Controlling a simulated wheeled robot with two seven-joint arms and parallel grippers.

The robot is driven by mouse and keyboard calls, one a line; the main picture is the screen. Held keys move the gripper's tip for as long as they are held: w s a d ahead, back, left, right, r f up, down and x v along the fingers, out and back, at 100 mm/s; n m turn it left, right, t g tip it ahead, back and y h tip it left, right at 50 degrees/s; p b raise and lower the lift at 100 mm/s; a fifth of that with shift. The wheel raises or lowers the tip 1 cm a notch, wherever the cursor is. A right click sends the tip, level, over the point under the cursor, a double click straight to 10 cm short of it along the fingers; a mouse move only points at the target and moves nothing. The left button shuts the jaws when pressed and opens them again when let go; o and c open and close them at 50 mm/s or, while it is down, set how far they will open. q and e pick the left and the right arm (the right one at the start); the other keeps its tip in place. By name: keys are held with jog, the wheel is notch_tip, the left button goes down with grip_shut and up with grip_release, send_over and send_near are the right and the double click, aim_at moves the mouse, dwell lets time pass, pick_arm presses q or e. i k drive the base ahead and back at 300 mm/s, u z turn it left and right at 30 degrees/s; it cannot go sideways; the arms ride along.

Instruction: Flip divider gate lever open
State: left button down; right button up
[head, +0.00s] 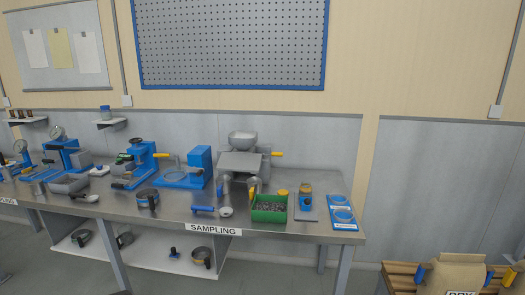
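The grey divider (240,163) stands on the steel bench right of centre in the head view. A bowl-like hopper (242,140) sits on its top. A yellow-tipped lever (277,154) sticks out from its right side and lies about level. I take it as the gate lever. The gate inside is hidden. Spouts reach down at the divider's front, and a green bin (269,214) with dark grey grains stands in front of the right one. Neither of my grippers shows in the head view.
The steel bench (160,212) also bears blue presses (200,168), a blue-handled scoop (208,210), a small blue and yellow device (305,197) and blue trays (342,212). A lower shelf (160,258) holds pans. A paper bag (455,272) stands on a wooden rack at bottom right.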

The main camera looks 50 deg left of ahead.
aim_at(277, 154)
jog(key=u, duration=0.65)
